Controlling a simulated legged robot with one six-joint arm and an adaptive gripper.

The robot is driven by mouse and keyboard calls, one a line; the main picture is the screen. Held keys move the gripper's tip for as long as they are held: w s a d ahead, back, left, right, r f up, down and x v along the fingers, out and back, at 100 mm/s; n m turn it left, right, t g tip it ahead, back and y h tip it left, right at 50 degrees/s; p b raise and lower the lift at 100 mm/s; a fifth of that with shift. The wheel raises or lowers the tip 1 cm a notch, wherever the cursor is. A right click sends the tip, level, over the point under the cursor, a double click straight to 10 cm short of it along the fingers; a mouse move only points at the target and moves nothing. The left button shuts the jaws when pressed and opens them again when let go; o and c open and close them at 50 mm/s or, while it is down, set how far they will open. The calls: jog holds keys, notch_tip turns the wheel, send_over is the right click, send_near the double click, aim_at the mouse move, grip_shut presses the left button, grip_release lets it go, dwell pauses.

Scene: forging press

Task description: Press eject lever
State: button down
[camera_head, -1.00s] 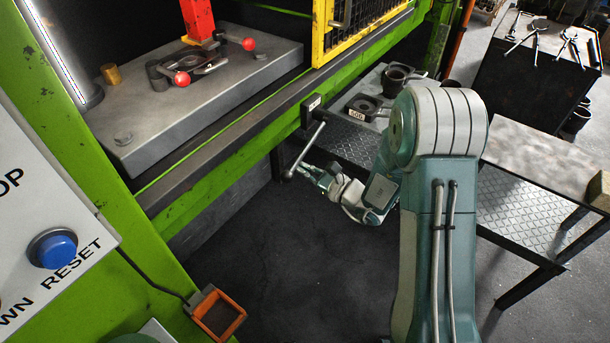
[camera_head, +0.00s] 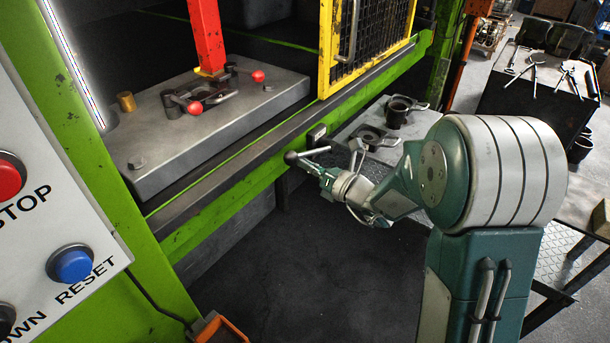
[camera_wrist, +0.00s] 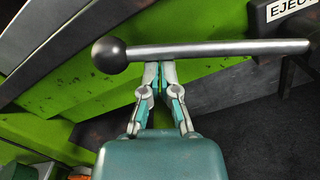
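The eject lever (camera_head: 313,152) is a grey rod with a dark ball end, mounted on the green press frame beside a small label plate (camera_head: 317,134). In the wrist view the lever (camera_wrist: 215,48) lies nearly level across the top, its ball at the left and the plate reading "EJEC" (camera_wrist: 287,8) at upper right. My gripper (camera_wrist: 159,66) has its fingertips together at the rod's lower edge, right of the ball. They appear to touch the rod, not wrap around it. In the head view my gripper (camera_head: 317,170) is just below the lever.
The press bed (camera_head: 215,125) holds tooling with red-knobbed handles under a red ram (camera_head: 206,35). A yellow mesh guard (camera_head: 370,40) stands above. A control panel (camera_head: 60,210) is at left. A shelf with dies (camera_head: 396,112) is behind my arm. The floor below is clear.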

jog(key=shift+w+d+r, duration=0.2)
jog(key=shift+w+r, duration=0.05)
jog(key=shift+r, duration=0.45)
jog(key=shift+f, duration=0.1)
